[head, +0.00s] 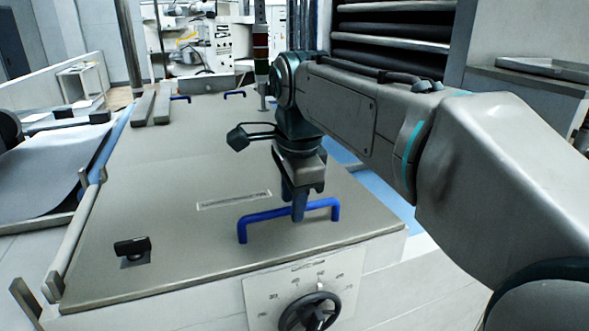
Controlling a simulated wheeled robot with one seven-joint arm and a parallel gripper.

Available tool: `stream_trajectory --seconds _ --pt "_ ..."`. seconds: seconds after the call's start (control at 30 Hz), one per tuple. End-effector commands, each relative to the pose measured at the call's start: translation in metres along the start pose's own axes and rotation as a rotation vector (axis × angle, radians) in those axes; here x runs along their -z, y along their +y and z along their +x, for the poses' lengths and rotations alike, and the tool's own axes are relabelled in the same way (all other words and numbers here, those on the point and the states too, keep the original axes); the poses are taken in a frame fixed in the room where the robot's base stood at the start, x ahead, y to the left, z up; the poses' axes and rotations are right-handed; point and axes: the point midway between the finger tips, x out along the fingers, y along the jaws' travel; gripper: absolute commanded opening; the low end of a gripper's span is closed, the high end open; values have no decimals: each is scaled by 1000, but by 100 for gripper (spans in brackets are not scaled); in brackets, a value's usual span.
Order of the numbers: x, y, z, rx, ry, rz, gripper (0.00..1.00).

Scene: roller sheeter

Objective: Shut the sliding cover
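The sliding cover (175,222) is a wide flat grey panel on top of the machine. A blue bar handle (268,213) stands near its front right edge, and a pale label strip (234,200) lies just behind it. My gripper (299,212) points down at the handle, with its fingers at the right part of the bar. One blue-grey finger overlaps the bar in the picture. The gap between the fingers is hidden, so I cannot tell whether they grip the bar or only stand beside it.
A black latch (132,247) sits at the cover's front left. A black dial (308,312) is on the front panel below. A rail (72,235) runs along the left side. Dark shelves (392,45) rise behind my arm.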

Motion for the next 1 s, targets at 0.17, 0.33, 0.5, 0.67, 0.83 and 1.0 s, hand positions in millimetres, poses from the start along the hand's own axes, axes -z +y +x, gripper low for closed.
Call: stream_trajectory --seconds 0.17,0.33,0.5,0.67,0.83,1.0 --pt "0 -1 -36 5 0 1 36" --pt "0 -1 -77 4 0 0 36" --pt "0 0 -108 3 0 0 36" --pt "0 0 -124 -1 0 0 36" --pt "0 0 -129 -1 0 0 36" --pt "0 1 -129 -2 0 0 36"
